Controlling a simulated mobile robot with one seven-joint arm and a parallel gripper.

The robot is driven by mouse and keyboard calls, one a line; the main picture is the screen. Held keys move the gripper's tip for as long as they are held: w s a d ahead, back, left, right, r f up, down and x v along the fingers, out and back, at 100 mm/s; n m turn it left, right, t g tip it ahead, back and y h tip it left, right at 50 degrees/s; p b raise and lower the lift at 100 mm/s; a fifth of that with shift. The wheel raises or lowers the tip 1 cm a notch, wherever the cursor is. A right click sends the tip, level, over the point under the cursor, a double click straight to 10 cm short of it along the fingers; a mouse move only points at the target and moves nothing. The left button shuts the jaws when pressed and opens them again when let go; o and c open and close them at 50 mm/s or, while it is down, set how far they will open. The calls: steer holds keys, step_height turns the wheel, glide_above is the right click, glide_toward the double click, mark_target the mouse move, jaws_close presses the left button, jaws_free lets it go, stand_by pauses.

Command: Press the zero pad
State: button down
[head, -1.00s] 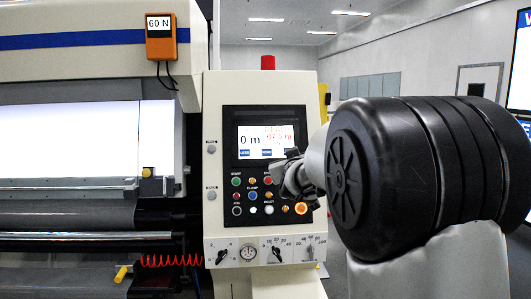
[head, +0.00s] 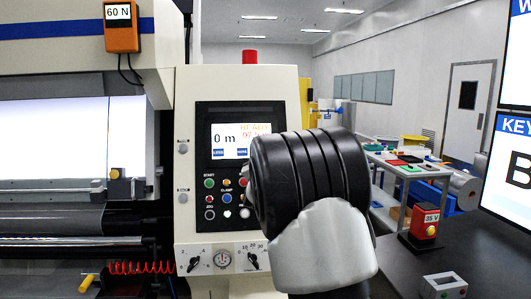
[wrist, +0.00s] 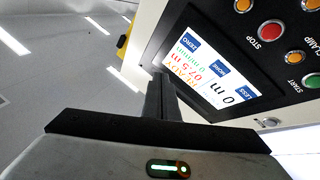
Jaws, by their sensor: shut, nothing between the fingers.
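The panel screen (head: 230,140) is lit and reads "0 m" in the head view. In the wrist view the screen (wrist: 215,75) appears turned nearly upside down, with blue pads marked LESS, MORE and ZERO in a row. The ZERO pad (wrist: 192,44) is at the upper left end of that row. In the head view my arm covers the screen's right part, and I cannot see the ZERO pad there. My gripper (wrist: 158,80) is shut and empty, its tips near the screen's edge in the wrist view. Contact cannot be told. The head view hides the gripper behind my arm.
Coloured push buttons, including a red STOP button (wrist: 271,30), sit beside the screen. A red box marked 35 V (head: 425,222) stands on a dark table at right. A roller machine (head: 70,215) is at left.

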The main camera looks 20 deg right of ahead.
steer(key=shift+w, duration=0.1)
steer(key=w+d+f+p, duration=0.1)
steer(key=w+f+p, duration=0.1)
steer(key=w, duration=0.5)
steer(key=shift+w+d+f, duration=0.3)
steer(key=shift+w+f, duration=0.1)
steer(key=shift+f, duration=0.3)
steer(key=shift+w, duration=0.1)
stand_by(1.5)
steer(key=shift+w+d+f, duration=0.1)
steer(key=shift+w+f, duration=0.05)
steer(key=shift+w, duration=0.15)
steer(key=shift+w+f, duration=0.1)
steer(key=shift+w, duration=0.2)
stand_by(0.6)
steer(key=shift+s+b, duration=0.1)
steer(key=shift+b, duration=0.25)
steer(key=shift+s+r+b, duration=0.25)
steer(key=shift+s+b, duration=0.2)
steer(key=shift+s, duration=0.15)
